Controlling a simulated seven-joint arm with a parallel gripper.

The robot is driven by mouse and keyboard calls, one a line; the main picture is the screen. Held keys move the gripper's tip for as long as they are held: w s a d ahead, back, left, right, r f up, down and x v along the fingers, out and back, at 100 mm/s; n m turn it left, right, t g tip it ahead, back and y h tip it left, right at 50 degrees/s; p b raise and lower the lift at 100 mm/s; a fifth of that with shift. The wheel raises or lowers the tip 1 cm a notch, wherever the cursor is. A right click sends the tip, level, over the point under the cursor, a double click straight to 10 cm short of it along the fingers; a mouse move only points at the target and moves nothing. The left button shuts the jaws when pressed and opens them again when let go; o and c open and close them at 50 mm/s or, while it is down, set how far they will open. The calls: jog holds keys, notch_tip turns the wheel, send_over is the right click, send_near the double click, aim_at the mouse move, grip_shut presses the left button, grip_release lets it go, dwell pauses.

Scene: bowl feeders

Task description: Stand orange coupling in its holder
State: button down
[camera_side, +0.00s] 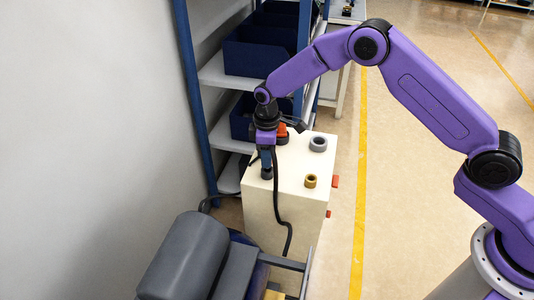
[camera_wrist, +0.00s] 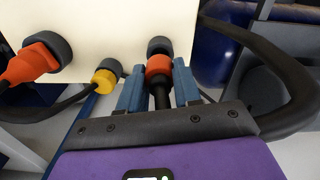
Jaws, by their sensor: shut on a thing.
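My gripper (camera_wrist: 158,84) is shut on an orange coupling (camera_wrist: 158,66) with a black body, between its two blue fingers. In the wrist view the coupling's orange end meets a dark grey ring (camera_wrist: 160,44) on the cream surface; I cannot tell whether it sits inside it. In the side view my gripper (camera_side: 267,160) points down at the left edge of the cream cabinet (camera_side: 289,158), and it hides the coupling. A dark round part (camera_side: 267,173) shows at the fingertips.
An orange plug (camera_wrist: 30,63) sits in another grey ring, with a yellow connector (camera_wrist: 104,80) beside it. A grey ring (camera_side: 318,144) and a brass ring (camera_side: 310,181) stand on the cabinet top. Black cable (camera_side: 277,200) hangs down its front. Shelves with blue bins (camera_side: 262,48) stand behind.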

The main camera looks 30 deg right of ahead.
jog(key=shift+f, duration=1.25)
dwell(0.8)
jog(key=c, duration=0.5)
grip_release()
jog(key=shift+r, duration=3.65)
jog(key=shift+r, duration=0.15)
jog(key=shift+r, duration=1.85)
